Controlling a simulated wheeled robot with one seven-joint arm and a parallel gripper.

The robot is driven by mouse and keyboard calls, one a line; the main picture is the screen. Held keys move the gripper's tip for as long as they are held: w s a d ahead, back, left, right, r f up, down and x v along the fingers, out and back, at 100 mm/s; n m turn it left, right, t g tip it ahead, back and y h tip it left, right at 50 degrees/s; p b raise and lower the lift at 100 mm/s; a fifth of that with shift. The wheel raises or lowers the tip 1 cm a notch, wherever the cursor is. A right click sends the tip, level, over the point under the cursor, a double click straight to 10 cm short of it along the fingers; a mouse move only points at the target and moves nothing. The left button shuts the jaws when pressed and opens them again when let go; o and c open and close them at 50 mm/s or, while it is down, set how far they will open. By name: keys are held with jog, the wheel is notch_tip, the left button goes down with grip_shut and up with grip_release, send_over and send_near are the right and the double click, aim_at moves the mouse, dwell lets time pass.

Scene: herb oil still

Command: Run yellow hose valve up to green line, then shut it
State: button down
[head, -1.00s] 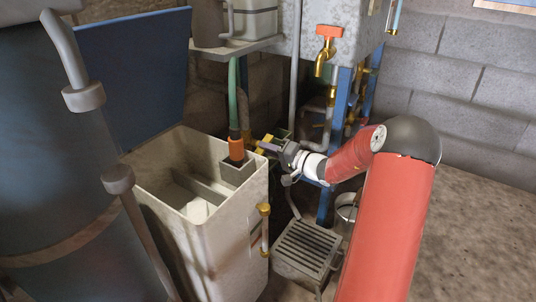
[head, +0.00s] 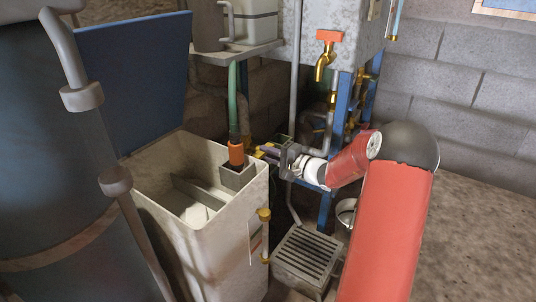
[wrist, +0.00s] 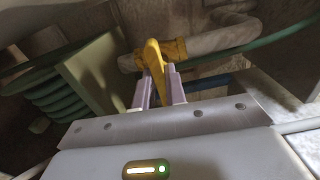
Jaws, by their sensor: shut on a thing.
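The yellow hose valve (wrist: 180,50) sits on a pale pipe in the wrist view, and its yellow lever (wrist: 154,58) stands between my fingers. My gripper (wrist: 159,86) is shut on this lever. In the head view my gripper (head: 266,152) is just right of the orange hose end (head: 236,153), and the valve is mostly hidden behind it. A pale open tank (head: 215,255) stands below, with a sight tube (head: 265,238) between brass fittings on its side. I cannot make out a green line or a clear liquid level.
A green hose (head: 238,100) drops to the orange end at the tank's corner. A brass tap with an orange handle (head: 329,36) hangs above my arm. A grated drain box (head: 306,255) stands on the floor below. A large dark vessel (head: 60,170) fills the left.

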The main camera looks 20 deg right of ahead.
jog(key=c, duration=1.5)
grip_release()
jog(key=shift+o, duration=0.2)
jog(key=v, duration=0.8)
jog(key=shift+w, duration=0.1)
